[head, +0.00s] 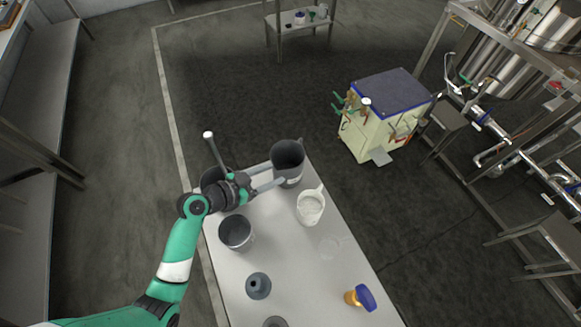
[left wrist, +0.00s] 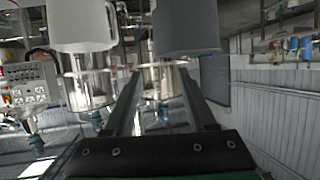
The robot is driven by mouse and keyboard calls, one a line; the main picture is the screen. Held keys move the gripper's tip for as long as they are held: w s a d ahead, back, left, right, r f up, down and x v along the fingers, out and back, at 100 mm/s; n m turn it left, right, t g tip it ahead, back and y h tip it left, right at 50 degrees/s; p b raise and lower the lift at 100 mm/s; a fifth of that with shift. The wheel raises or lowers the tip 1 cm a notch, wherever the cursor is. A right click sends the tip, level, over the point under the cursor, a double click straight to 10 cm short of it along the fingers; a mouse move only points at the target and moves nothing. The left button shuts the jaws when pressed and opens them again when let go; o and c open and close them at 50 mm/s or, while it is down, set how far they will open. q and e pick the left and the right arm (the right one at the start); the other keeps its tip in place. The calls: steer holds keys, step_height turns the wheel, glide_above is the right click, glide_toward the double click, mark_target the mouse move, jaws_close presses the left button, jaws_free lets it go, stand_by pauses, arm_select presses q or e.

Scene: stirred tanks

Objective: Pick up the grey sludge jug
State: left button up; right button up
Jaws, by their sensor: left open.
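The grey jug (head: 288,163) stands at the far end of the white table, with its handle on the far right side. It also shows in the left wrist view (left wrist: 186,28), just beyond the fingertips. My left gripper (head: 277,173) is open, and its two fingers reach toward the jug's left side with the tips close to its wall. I cannot tell whether they touch it. No object is visibly held in the fingers. My right gripper is not in view.
A white jug (head: 310,207) stands close by on the right. A dark grey container (head: 236,233) and a grey funnel-like piece (head: 258,286) stand nearer, and a blue-capped bottle (head: 360,297) at right. Another dark container is partly hidden behind my gripper.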

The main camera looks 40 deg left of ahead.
arm_select(q)
steer(key=w+f+b, duration=0.1)
steer(key=w+b, duration=0.1)
steer(key=b, duration=0.1)
steer(key=shift+w+d+f, duration=0.1)
steer(key=shift+d+f, duration=0.25)
steer(key=a+r+b+x, duration=0.1)
steer(key=x, duration=0.7)
steer(key=shift+w+d+f, duration=0.2)
steer(key=shift+w+d, duration=0.05)
steer(key=shift+w, duration=0.4)
jaws_close()
